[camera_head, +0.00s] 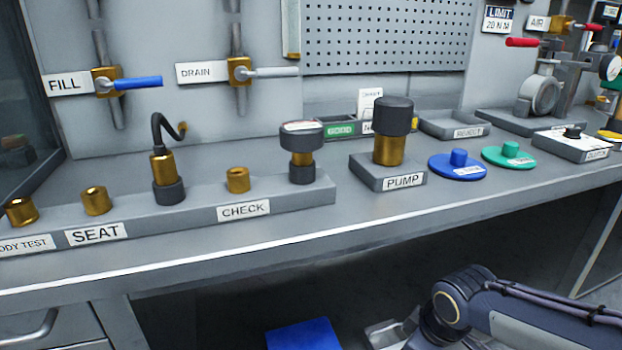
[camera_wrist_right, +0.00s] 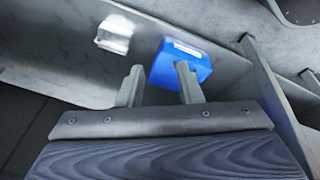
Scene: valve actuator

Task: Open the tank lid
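A glass-walled tank or cabinet (camera_head: 22,85) with a dark frame is cut off at the left edge of the head view. Its top is outside the picture, and I cannot make out a lid. My left gripper is in neither view.
The grey bench (camera_head: 240,250) carries a fitting rack (camera_head: 320,188), a PUMP block (camera_head: 366,176), a blue disc (camera_head: 440,168) and a green disc (camera_head: 495,160). FILL (camera_head: 138,83) and DRAIN (camera_head: 275,72) levers stick out from the back wall. The bench's front strip is clear.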

